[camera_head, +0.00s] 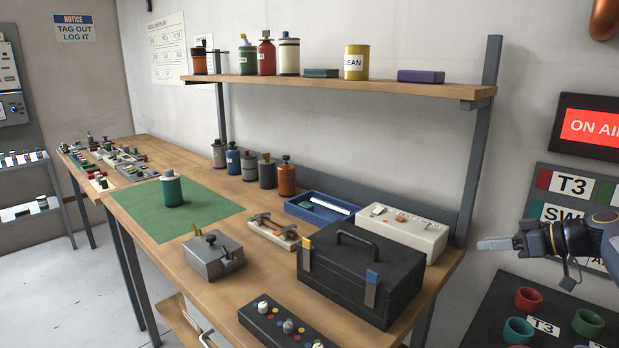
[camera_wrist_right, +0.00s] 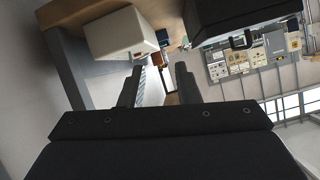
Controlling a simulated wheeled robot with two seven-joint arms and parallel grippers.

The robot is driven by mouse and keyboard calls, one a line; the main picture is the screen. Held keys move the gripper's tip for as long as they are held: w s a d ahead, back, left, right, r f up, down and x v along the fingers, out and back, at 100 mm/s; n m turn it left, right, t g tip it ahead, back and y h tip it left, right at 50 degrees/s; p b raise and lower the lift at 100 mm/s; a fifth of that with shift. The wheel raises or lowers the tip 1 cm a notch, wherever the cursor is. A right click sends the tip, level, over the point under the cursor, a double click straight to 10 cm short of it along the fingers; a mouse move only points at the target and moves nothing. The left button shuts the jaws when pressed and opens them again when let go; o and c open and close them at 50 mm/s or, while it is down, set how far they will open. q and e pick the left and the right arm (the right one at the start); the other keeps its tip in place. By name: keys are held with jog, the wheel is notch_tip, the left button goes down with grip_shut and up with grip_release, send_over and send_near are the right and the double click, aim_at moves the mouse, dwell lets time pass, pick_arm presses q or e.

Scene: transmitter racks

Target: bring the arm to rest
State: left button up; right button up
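My right gripper (camera_head: 495,243) reaches in from the right edge of the head view. It is in the air to the right of the workbench, apart from everything on it. In the right wrist view its two fingers (camera_wrist_right: 157,88) stand apart with nothing gripped between them. The wooden workbench (camera_head: 188,280) lies to the left of the gripper. The black toolbox (camera_head: 350,275) and the cream box with switches (camera_head: 402,232) are on the bench end closest to it. My left gripper does not show in either view.
A dark panel (camera_head: 545,313) with coloured rings stands below my right gripper, and an ON AIR sign (camera_head: 593,128) hangs above it. A shelf post (camera_head: 478,150) rises at the bench's right end. A green mat (camera_head: 222,207) holds a green canister (camera_head: 172,189).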

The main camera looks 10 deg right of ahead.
jog(key=s+a+r+m+g+h+p, duration=0.15)
jog(key=s+a, duration=0.25)
jog(key=a, duration=0.5)
jog(key=s+a+r+g+h+p, duration=0.15)
jog(key=s+a, duration=0.25)
jog(key=a, duration=0.6)
jog(key=s+a+f+m+p, duration=0.2)
jog(key=s+a+f, duration=0.2)
jog(key=s, duration=0.7)
jog(key=s+a+f+m+g+h+p, duration=0.1)
jog(key=s+a+f+m+p, duration=0.2)
jog(key=s, duration=0.8)
jog(key=a+f, duration=0.1)
jog(key=a, duration=0.1)
jog(key=shift+s+a, duration=0.25)
jog(key=shift+a, duration=0.05)
